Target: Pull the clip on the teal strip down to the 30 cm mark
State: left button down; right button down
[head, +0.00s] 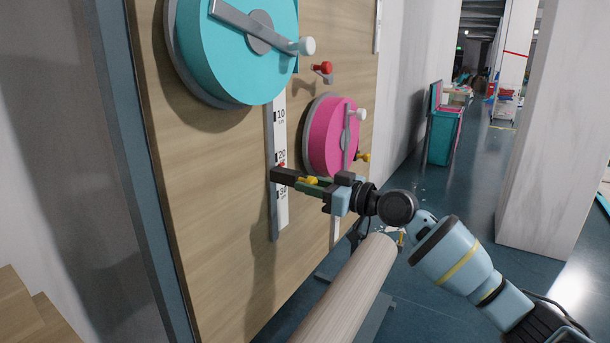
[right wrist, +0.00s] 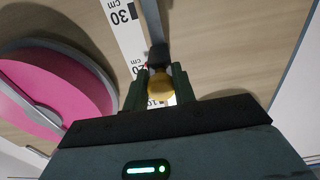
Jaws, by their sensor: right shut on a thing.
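The teal reel (head: 225,60) is on the upper left of the wooden board, with a grey crank and white knob. Below it hangs a white scale (head: 281,205) beside a metal rail, with 10, 20 and 30 cm marks. The dark clip (head: 283,175) sits across the scale; its red pointer is just below the 20 mark and above 30. My right gripper (head: 311,181) is shut on the clip's yellow knob. The right wrist view shows this knob (right wrist: 159,86) between the fingers, the clip behind it and the 30 mark (right wrist: 121,17). My left gripper is not in view.
A pink reel (head: 332,137) with a crank is close beside my gripper, with a yellow knob (head: 363,157) at its right. A red knob (head: 322,68) sticks out above. A pale cylinder (head: 345,290) lies below my arm. The board beneath the clip looks clear.

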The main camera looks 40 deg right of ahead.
notch_tip(320, 180, down, 9)
jog(key=b, duration=0.6)
jog(key=shift+r, duration=0.15)
jog(key=c, duration=1.4)
grip_release()
jog(key=shift+c, duration=0.2)
jog(key=b+v, duration=0.1)
jog(key=v, duration=0.7)
